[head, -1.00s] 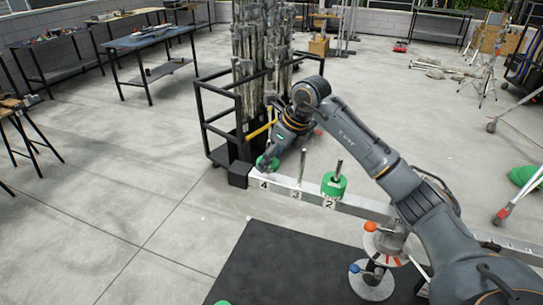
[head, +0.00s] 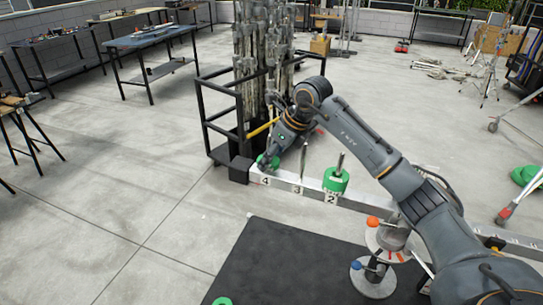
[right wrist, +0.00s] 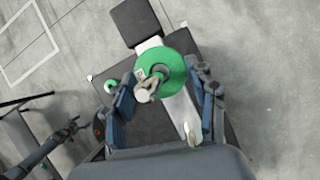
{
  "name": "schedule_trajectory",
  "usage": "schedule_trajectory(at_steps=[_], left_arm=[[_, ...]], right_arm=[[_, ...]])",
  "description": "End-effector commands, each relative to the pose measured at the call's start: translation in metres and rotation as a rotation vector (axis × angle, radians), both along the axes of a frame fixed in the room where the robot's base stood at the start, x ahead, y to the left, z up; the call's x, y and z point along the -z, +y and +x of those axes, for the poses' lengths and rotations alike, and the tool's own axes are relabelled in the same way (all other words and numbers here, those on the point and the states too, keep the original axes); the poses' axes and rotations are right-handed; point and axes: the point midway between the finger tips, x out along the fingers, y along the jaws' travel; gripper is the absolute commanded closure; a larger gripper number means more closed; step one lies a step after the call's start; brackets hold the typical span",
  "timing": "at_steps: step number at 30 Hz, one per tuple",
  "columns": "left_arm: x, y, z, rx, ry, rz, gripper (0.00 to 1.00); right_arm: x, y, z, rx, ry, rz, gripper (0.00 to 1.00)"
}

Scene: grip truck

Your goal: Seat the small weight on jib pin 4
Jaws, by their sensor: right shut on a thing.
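My right gripper (head: 268,167) is at the jib's end, over the plate marked 4. It is shut on the small green weight (head: 264,160), partly hidden by the fingers. In the right wrist view the green weight (right wrist: 178,68) lies between the two fingers, and a pale pin (right wrist: 148,91) shows at its centre; the weight appears to be around it. Whether the weight touches the jib (head: 313,192) is hidden. Jib pin 3 (head: 303,158) is bare. A larger green weight (head: 335,180) sits on pin 2. My left gripper is not in view.
A black block (head: 240,170) sits at the jib's tip, close to a black rack (head: 216,120) with metal stands. A dark mat (head: 285,265) lies below the jib. A round-based stand (head: 372,278) rises under my right arm. Open floor lies to the left.

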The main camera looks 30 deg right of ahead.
Motion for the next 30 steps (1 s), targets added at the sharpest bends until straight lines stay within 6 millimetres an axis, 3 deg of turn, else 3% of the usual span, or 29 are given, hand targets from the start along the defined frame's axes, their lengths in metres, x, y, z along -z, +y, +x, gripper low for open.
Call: schedule_trajectory(at_steps=[1,5,17,20,30], left_arm=[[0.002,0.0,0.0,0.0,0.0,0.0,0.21],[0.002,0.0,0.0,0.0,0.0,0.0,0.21],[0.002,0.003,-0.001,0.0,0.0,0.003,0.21],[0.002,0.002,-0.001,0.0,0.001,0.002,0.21],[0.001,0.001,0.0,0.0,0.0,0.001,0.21]], right_arm=[[0.017,0.004,-0.005,-0.004,0.037,0.0,0.41],[0.017,0.004,-0.006,-0.004,0.038,0.0,0.17],[0.015,0.003,-0.007,-0.003,0.04,-0.001,0.17],[0.003,-0.001,-0.011,-0.002,0.034,-0.003,0.17],[-0.07,-0.017,-0.034,0.0,0.008,-0.002,0.17]])
